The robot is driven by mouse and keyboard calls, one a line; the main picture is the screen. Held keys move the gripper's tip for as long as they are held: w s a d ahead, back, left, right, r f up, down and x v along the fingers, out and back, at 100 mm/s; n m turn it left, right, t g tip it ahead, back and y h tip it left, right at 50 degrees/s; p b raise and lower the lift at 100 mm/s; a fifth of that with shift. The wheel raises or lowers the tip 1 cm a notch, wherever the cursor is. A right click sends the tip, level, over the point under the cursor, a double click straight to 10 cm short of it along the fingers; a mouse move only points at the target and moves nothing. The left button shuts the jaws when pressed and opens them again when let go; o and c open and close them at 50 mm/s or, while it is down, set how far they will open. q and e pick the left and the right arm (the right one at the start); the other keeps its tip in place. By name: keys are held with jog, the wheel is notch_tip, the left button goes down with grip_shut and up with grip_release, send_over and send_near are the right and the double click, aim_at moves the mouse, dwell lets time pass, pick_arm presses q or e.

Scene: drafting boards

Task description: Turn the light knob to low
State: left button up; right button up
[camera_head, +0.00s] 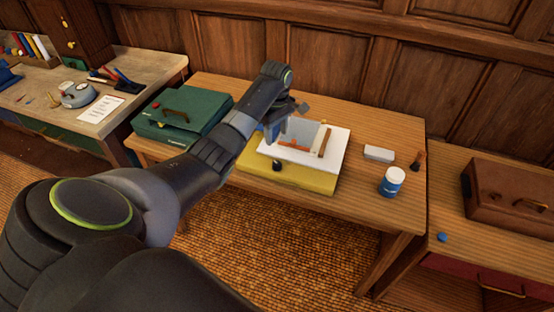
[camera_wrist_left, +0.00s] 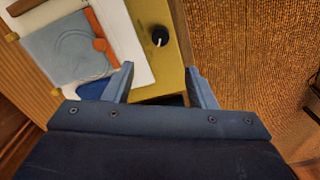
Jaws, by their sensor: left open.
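The black round knob (camera_head: 277,166) sits on the front edge strip of the yellow light board (camera_head: 310,180) on the middle table. In the left wrist view the knob (camera_wrist_left: 160,37) shows a white mark, and its exact setting is hard to read. My left gripper (camera_wrist_left: 160,70) is open and empty, with its fingers apart. The knob appears beyond the fingertips, roughly centred between them and not touched. In the head view my left gripper (camera_head: 297,110) is above the board's back left part, partly hidden by my own arm. My right gripper is not in view.
On the board lie a white sheet (camera_head: 338,157), a grey-blue piece (camera_wrist_left: 62,50) and an orange-brown piece (camera_wrist_left: 104,48). A green case (camera_head: 180,112) stands left. A white block (camera_head: 379,153) and a blue-white jar (camera_head: 391,181) stand right.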

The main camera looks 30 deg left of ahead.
aim_at(277, 163)
pick_arm(q)
notch_tip(277, 163, down, 11)
jog(key=shift+f, duration=0.1)
jog(key=shift+d+f, duration=0.1)
jog(key=shift+f, duration=0.7)
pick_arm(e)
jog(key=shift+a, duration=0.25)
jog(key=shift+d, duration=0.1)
pick_arm(q)
jog(key=c, duration=1)
jog(key=shift+o, duration=0.2)
